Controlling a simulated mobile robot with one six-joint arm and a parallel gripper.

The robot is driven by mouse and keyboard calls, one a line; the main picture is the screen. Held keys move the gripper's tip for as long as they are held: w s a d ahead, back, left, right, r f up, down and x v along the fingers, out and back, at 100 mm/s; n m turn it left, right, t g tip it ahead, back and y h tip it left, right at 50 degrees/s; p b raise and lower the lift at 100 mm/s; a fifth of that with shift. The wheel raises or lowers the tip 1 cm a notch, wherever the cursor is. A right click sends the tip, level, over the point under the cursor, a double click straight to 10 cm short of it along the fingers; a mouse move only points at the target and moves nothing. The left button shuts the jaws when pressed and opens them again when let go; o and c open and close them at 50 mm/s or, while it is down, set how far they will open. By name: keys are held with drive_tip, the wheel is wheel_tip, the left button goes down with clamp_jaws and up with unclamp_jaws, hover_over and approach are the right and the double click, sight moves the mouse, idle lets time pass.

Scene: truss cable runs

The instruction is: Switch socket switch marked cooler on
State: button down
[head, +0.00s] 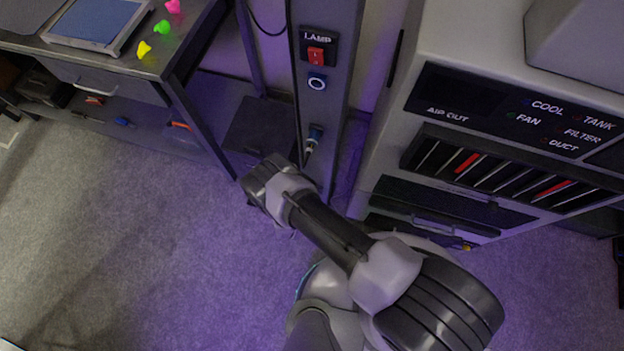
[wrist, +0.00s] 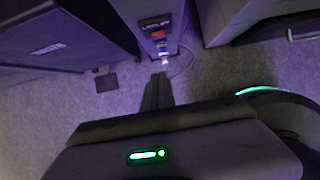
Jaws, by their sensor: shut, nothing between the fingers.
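No switch marked cooler can be read in either view. A grey post in the head view (head: 328,105) carries a red rocker switch (head: 316,56) under a LAMP label, with a round blue-and-white ring (head: 317,82) below it. Lower on the post, a plug with a cable (head: 313,138) sits at a blue socket. The wrist view shows the same post (wrist: 148,10) with the red switch (wrist: 158,34) and a pale plug (wrist: 165,60). My gripper (wrist: 158,78) is shut and empty, pointing towards the post's lower part. Its fingertips are hidden in the head view.
A pale cabinet (head: 470,45) labelled COOL, FAN, TANK, FILTER and DUCT stands right of the post. A metal workbench (head: 150,62) with coloured pieces stands left. A loose cable lies beside the post in the wrist view. Carpet (head: 110,230) at the left is clear.

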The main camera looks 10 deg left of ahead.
drive_tip(key=w+f+b, duration=0.8)
drive_tip(key=shift+w+d, duration=0.15)
drive_tip(key=shift+d, duration=0.2)
